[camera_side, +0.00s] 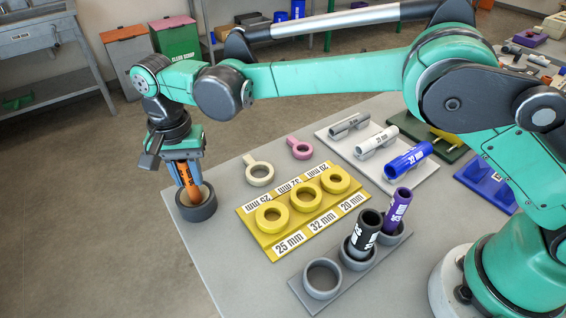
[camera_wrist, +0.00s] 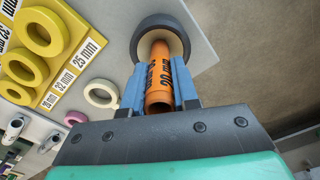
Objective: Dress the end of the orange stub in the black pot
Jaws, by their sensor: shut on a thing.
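The orange stub (camera_side: 191,180) is an orange tube with dark lettering, which also shows in the wrist view (camera_wrist: 158,75). My gripper (camera_side: 187,175) is shut on it, with blue fingers on both sides of the tube in the wrist view (camera_wrist: 160,84). The black pot (camera_side: 197,211) is a low round cup at the table's left corner; its dark rim and tan inside show in the wrist view (camera_wrist: 147,28). The stub's lower end is in the pot's mouth. I cannot tell whether it touches the bottom.
A yellow board (camera_side: 262,238) with several yellow rings stands right of the pot. A cream ring (camera_side: 259,174) and a pink ring (camera_side: 300,148) lie behind it. A grey rack (camera_side: 318,294) holds a black tube (camera_side: 364,234) and a purple tube (camera_side: 397,211). The table edge is close to the pot.

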